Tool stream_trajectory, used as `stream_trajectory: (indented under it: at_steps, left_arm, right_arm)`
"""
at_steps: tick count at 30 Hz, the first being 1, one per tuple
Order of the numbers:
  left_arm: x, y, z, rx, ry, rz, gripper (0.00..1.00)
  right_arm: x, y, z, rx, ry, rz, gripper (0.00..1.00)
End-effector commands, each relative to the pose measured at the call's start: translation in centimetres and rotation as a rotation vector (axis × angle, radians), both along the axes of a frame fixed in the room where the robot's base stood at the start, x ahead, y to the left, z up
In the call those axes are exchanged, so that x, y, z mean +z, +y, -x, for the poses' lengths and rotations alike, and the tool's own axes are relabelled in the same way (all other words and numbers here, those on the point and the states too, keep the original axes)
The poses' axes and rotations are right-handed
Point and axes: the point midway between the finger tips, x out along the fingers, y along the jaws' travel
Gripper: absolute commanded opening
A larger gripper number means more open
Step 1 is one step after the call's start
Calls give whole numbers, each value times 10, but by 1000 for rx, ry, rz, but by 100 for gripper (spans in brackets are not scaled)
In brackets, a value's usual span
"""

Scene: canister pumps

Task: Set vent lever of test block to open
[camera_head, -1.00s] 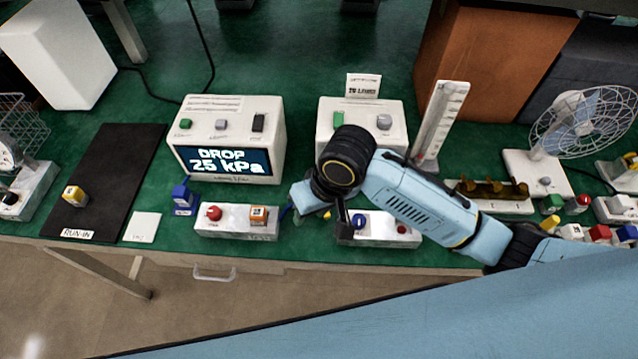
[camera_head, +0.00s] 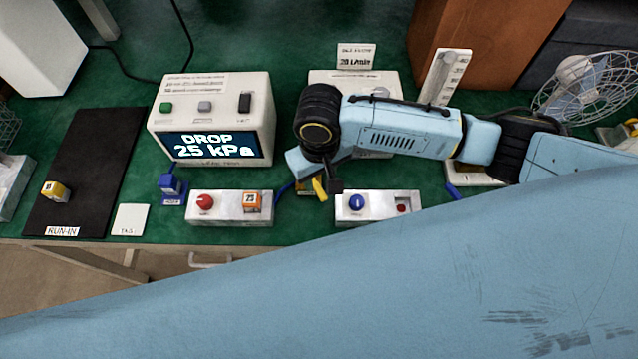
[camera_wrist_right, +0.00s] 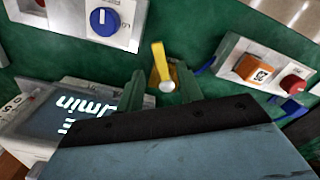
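The yellow vent lever (camera_head: 319,187) shows beside my right gripper in the head view, between two white blocks. In the right wrist view the yellow lever (camera_wrist_right: 160,65) has a round silver pivot and points toward the top of the picture. My right gripper (camera_wrist_right: 160,86) is open, its fingers on either side of the lever's pivot end with gaps showing. In the head view my right gripper (camera_head: 327,184) reaches down over the lever and hides most of the test block. My left gripper is not in view.
A white block with a red knob (camera_head: 204,202) and orange cube (camera_head: 252,202) lies left of the lever. A block with a blue knob (camera_head: 357,202) lies right. Behind stands a display box (camera_head: 212,85) reading "DROP 25 kPa". A black mat (camera_head: 85,170) is at left.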

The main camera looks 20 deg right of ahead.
Motion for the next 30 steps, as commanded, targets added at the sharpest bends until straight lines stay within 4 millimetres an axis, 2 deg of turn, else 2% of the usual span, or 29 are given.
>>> stream_trajectory:
  at_steps: [1,3,7,18,20,27,30]
  left_arm:
    - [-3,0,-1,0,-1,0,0]
    - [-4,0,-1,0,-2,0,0]
    - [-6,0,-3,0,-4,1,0]
    - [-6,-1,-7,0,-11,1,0]
    - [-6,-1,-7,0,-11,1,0]
    - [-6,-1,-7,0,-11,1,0]
    - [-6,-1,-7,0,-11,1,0]
  right_arm:
    - [-11,0,1,0,2,3,36]
    - [-21,0,0,0,1,1,36]
    - [-34,0,0,1,0,1,36]
    - [-39,0,0,1,-1,0,36]
    - [-39,0,0,1,-1,0,31]
    - [-39,0,0,1,-1,0,0]
    - [-39,0,0,1,-1,0,0]
